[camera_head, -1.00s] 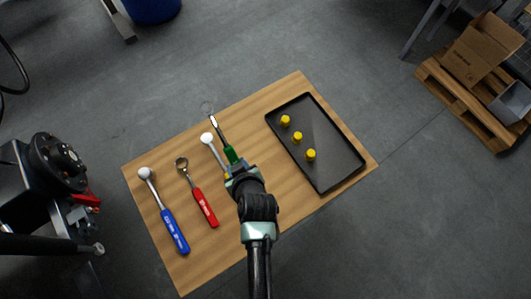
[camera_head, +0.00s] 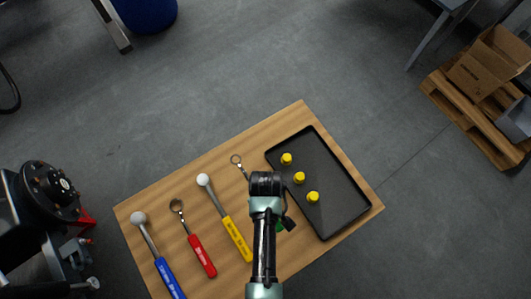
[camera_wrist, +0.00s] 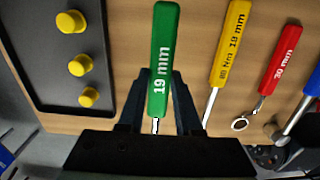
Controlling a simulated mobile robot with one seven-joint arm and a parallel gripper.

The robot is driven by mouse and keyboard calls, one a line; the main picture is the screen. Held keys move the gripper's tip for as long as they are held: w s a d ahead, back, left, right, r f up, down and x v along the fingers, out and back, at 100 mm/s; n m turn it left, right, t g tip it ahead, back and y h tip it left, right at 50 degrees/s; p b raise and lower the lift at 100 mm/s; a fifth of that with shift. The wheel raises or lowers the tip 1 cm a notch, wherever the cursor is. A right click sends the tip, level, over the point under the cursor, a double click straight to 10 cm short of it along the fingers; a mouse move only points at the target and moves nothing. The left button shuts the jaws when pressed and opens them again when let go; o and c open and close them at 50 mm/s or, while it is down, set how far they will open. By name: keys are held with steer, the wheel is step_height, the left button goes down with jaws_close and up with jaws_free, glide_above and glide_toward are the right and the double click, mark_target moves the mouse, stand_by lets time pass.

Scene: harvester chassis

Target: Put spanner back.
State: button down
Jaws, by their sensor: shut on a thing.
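The green 19 mm spanner has its handle (camera_wrist: 163,50) in the wrist view, with part of its metal shank (camera_wrist: 155,126) below. My gripper (camera_wrist: 160,82) is shut on the handle near the shank end. In the head view the spanner's ring end (camera_head: 237,160) shows beyond my arm, and a bit of green handle (camera_head: 279,226) shows on the right; the middle is hidden by my wrist. The spanner is over the wooden board (camera_head: 290,118), between the yellow tool and the black tray. I cannot tell whether it touches the board.
Left of the spanner lie a yellow 19 mm tool (camera_head: 236,238), a red 30 mm spanner (camera_head: 202,256) and a blue tool (camera_head: 169,278). The black tray (camera_head: 335,220) on the right holds three yellow caps (camera_head: 299,178).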

steer(key=shift+w, duration=0.1)
steer(key=shift+s+r, duration=0.15)
steer(key=shift+s, duration=0.15)
steer(key=shift+r+p, duration=0.2)
steer(key=shift+p, duration=0.25)
step_height(320, 180, down, 8)
steer(key=b, duration=0.6)
steer(key=shift+w+f, duration=0.1)
steer(key=shift+f, duration=0.1)
steer(key=c, duration=0.5)
jaws_free()
steer(key=shift+r, duration=0.1)
